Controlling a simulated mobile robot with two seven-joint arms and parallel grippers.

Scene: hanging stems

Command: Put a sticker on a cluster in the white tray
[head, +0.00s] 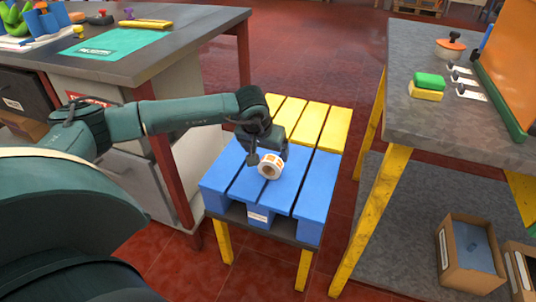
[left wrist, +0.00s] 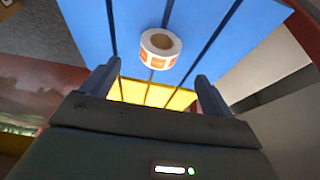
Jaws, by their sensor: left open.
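A roll of stickers (head: 270,166), white with orange labels, lies on the blue slats of a small slatted table (head: 232,180). It also shows in the left wrist view (left wrist: 160,46), beyond the fingertips and roughly between their lines. My left gripper (head: 264,155) is just above and beside the roll, pointing down. In the left wrist view its two fingers (left wrist: 157,74) are apart with nothing between them. I cannot tell whether a finger touches the roll. No white tray and no cluster can be made out. My right gripper is not in view.
A grey bench (head: 420,125) at the right holds a green and yellow sponge (head: 427,86), a pot and an orange board (head: 508,55). Cardboard boxes (head: 468,262) stand below. A dark workbench (head: 150,60) with a green mat (head: 118,44) is at the left. The yellow slats (head: 315,112) are clear.

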